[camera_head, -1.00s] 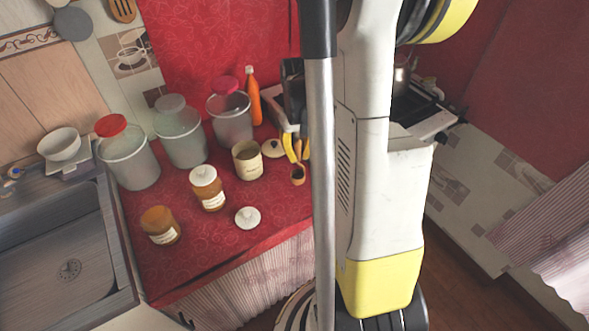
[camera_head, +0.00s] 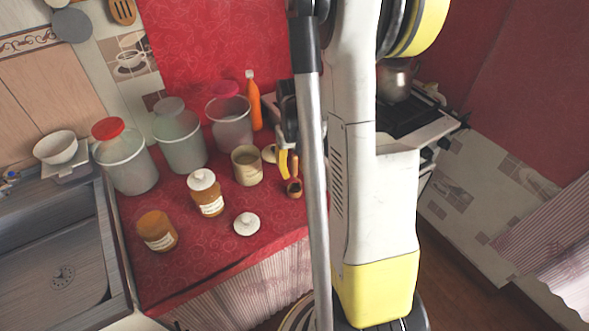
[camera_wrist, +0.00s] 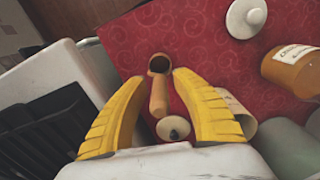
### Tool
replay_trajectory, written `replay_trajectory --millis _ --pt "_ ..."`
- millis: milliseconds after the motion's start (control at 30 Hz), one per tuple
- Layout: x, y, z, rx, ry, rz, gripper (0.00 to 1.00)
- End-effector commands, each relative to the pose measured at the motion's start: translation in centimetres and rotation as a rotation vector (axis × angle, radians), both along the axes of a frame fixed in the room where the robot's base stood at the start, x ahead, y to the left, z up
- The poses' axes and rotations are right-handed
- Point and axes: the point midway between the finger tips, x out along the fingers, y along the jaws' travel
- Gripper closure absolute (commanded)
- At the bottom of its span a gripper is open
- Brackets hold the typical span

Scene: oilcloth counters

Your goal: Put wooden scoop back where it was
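The wooden scoop (camera_wrist: 158,88) shows between my yellow fingertips in the wrist view. Its bowl is just beyond the tips and its handle points down the picture. Red cloth shows on both sides of the handle, apart from the fingers. My gripper (camera_wrist: 158,76) looks open around it, low over the red counter. In the head view the scoop (camera_head: 294,188) is by the counter's right part, beside a yellow finger of my gripper (camera_head: 285,165). My arm hides part of that area. Whether the scoop rests fully on the cloth is hard to tell.
A cream jar (camera_head: 247,168) and a pale lid (camera_head: 270,153) stand close to the scoop. A white lid (camera_head: 246,224), honey jars (camera_head: 157,232) and large canisters (camera_head: 180,142) are to the left. An orange bottle (camera_head: 254,105) stands behind. A stove (camera_head: 420,125) is to the right.

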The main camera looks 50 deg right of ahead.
Motion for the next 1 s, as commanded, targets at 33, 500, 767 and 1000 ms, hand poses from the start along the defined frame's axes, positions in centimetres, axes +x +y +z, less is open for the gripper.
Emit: replay_trajectory --millis 33,500,767,1000 --pt "0.0 0.0 0.0 0.000 0.000 0.000 0.67" --pt "0.0 0.0 4.4 0.000 0.000 0.000 0.67" --pt "0.1 0.0 10.1 0.000 0.000 0.000 0.67" --pt "0.1 0.0 12.3 0.000 0.000 0.000 0.67"
